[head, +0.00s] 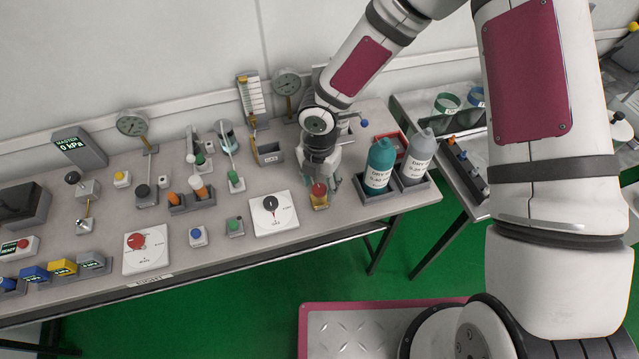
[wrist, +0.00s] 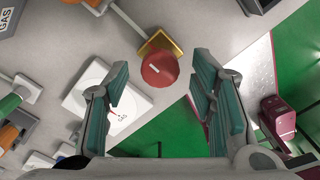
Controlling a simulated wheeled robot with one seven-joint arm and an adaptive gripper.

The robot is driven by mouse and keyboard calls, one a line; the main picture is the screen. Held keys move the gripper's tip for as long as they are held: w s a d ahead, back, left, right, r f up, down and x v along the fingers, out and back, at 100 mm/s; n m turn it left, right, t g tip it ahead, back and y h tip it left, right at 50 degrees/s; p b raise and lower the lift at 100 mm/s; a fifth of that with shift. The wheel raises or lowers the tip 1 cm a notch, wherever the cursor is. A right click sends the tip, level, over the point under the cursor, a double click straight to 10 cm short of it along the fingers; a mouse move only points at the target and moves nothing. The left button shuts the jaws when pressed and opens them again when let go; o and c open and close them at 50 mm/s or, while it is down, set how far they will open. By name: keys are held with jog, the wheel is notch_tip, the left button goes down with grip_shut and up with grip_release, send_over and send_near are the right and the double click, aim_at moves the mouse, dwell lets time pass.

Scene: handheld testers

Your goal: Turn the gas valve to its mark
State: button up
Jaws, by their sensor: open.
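A red round knob (head: 319,189) with a white stripe (wrist: 154,69) stands on a small brass-yellow base (head: 320,203) near the bench's front edge. My gripper (head: 320,179) is open just above it, and in the wrist view the knob shows between the fingers, near their tips. I cannot tell whether they touch it.
Dark teal bottle (head: 379,165) and grey bottle (head: 417,158) stand in holders close right of my gripper. Another white plate with a red knob (head: 136,240) lies further left. Several switches, levers and gauges (head: 132,123) fill the bench. Green floor (head: 250,290) lies in front.

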jog(key=shift+f, duration=0.3)
jog(key=c, duration=1.2)
